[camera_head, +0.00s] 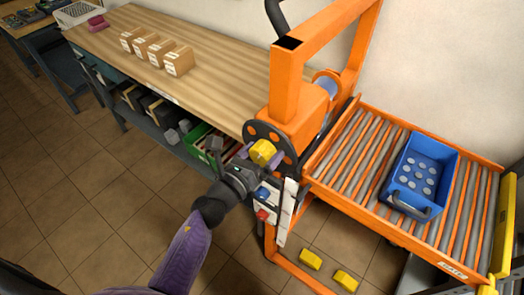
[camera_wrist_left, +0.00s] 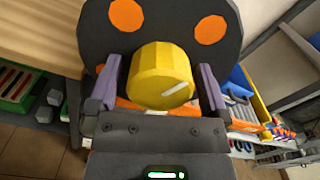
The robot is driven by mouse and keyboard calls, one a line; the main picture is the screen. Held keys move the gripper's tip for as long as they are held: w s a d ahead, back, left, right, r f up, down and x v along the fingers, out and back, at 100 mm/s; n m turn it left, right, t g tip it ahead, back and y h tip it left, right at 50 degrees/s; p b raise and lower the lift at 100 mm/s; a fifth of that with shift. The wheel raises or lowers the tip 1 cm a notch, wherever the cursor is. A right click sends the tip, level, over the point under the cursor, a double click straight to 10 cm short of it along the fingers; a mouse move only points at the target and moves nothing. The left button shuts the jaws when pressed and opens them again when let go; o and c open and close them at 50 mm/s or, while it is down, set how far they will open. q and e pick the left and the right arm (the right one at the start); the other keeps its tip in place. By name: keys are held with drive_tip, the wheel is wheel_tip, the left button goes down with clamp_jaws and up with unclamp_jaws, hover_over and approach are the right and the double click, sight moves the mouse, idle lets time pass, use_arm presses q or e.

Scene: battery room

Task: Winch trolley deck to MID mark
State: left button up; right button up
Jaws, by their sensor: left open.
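The orange trolley (camera_head: 330,35) stands at the right with a roller deck (camera_head: 345,150). A dark winch wheel (camera_head: 262,130) with orange round spots is on its near left side; it also fills the top of the left wrist view (camera_wrist_left: 170,25). Its yellow knob (camera_head: 263,151) sticks out toward me. My left gripper (camera_head: 260,157) is open, its purple fingers on either side of the knob, which also shows between them in the left wrist view (camera_wrist_left: 160,76). I cannot tell whether they touch it. A white plate (camera_head: 287,212) hangs below the wheel; no MID mark is readable. My right gripper is out of view.
A blue bin (camera_head: 446,175) with round grey items sits on the rollers. A wooden bench (camera_head: 215,85) with several small boxes (camera_head: 179,61) stands left of the trolley. Yellow blocks (camera_head: 311,259) are by the trolley's base. The tiled floor (camera_head: 80,200) at left is clear.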

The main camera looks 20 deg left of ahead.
use_arm(q)
drive_tip(key=shift+c, duration=0.4)
drive_tip(key=c, duration=1)
drive_tip(key=shift+n, duration=0.4)
